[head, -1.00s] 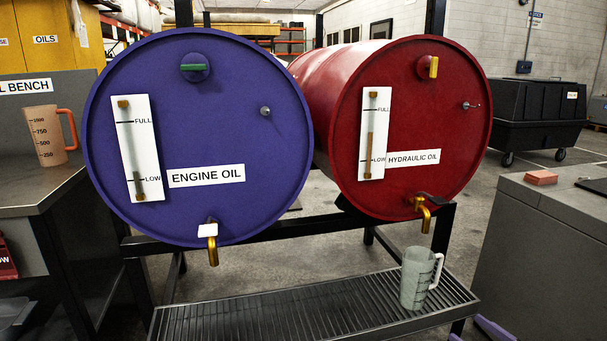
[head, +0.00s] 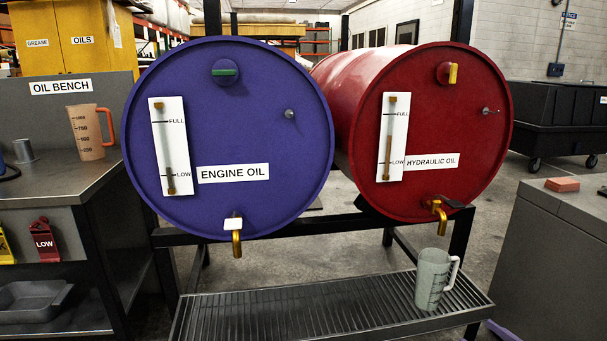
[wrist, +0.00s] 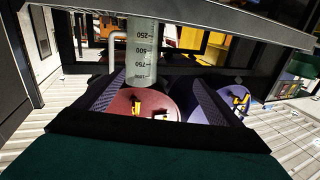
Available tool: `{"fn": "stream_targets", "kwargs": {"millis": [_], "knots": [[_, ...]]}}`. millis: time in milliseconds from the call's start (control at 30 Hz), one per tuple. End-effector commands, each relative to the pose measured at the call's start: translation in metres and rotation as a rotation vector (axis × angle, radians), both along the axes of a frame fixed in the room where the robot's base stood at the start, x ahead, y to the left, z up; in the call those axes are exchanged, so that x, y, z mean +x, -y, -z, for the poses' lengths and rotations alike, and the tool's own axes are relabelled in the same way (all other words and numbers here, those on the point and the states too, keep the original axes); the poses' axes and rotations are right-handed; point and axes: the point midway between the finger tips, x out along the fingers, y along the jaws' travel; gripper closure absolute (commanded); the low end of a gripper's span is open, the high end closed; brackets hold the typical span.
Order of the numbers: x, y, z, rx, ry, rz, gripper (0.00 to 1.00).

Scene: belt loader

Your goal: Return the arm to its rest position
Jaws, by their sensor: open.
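My gripper (wrist: 152,92) shows only in the wrist view, where the picture is upside down. Its two dark, textured fingers stand apart, with nothing held between them. A clear grey measuring jug (wrist: 140,55) appears beyond the fingertips, apart from them as far as I can tell. In the head view the jug (head: 433,281) stands upright at the right end of the drip grate, below the red drum's tap, its handle to the right. My arm does not clearly show in the head view.
The blue engine oil drum (head: 232,120) and red hydraulic oil drum (head: 440,100) lie on a black rack above the drip grate (head: 290,316). An oil bench (head: 60,187) with an orange jug (head: 88,133) is left. A grey cabinet (head: 560,250) stands right.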

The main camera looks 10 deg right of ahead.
Motion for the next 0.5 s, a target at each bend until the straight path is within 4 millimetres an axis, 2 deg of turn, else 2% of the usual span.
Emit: {"fn": "stream_targets", "kwargs": {"millis": [267, 367, 500], "knots": [[0.032, -0.036, -0.015, 0.016, -0.006, -0.076, 0.11], [0.048, -0.056, -0.021, 0.026, -0.011, -0.117, 0.11], [0.074, -0.096, -0.031, 0.044, -0.020, -0.191, 0.11]]}}
